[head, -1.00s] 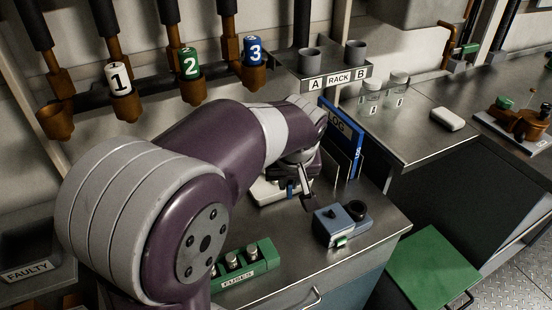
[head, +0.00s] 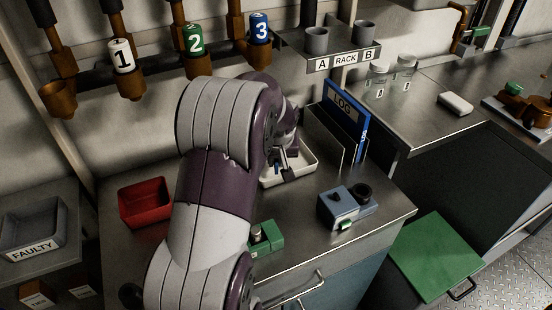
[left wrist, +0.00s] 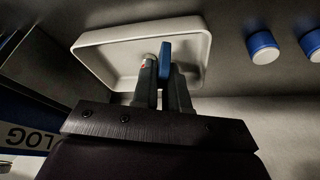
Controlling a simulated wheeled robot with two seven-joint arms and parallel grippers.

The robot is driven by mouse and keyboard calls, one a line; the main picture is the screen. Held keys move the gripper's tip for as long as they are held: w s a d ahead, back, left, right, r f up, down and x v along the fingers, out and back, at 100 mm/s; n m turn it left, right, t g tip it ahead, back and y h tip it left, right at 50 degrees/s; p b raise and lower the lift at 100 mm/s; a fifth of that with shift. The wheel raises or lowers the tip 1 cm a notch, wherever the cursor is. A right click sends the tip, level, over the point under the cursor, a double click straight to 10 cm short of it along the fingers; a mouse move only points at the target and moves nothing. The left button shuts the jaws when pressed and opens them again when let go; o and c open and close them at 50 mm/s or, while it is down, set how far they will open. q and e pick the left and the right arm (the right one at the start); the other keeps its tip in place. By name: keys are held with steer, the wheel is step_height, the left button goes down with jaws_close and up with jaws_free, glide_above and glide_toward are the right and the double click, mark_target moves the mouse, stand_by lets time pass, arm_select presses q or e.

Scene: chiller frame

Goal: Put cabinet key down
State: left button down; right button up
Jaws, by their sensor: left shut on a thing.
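A blue, flat piece, taken as the cabinet key (left wrist: 165,58), shows between the fingers of my left gripper (left wrist: 164,82) in the left wrist view. The fingers are shut on it. The rest of the key is hidden. A white shallow tray (left wrist: 100,52) lies behind the fingertips in that view. In the head view my left gripper (head: 284,171) is over the white tray (head: 306,171), whose left part my arm hides. Whether the key touches the tray floor I cannot tell. My right gripper is not in view.
A blue LOG binder (head: 347,118) stands in a holder right of the tray. A blue-grey device (head: 338,207) sits near the counter's front edge. A red bin (head: 146,203) and a green fuse block (head: 266,238) flank my arm. Two blue-topped round things (left wrist: 262,47) show beside the tray.

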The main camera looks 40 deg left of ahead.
arm_select(q)
steer(key=shift+s, duration=0.1)
steer(key=shift+f+b, duration=0.35)
steer(key=c, duration=1.1)
jaws_free()
steer(key=shift+c, duration=0.2)
steer(key=shift+r, duration=0.15)
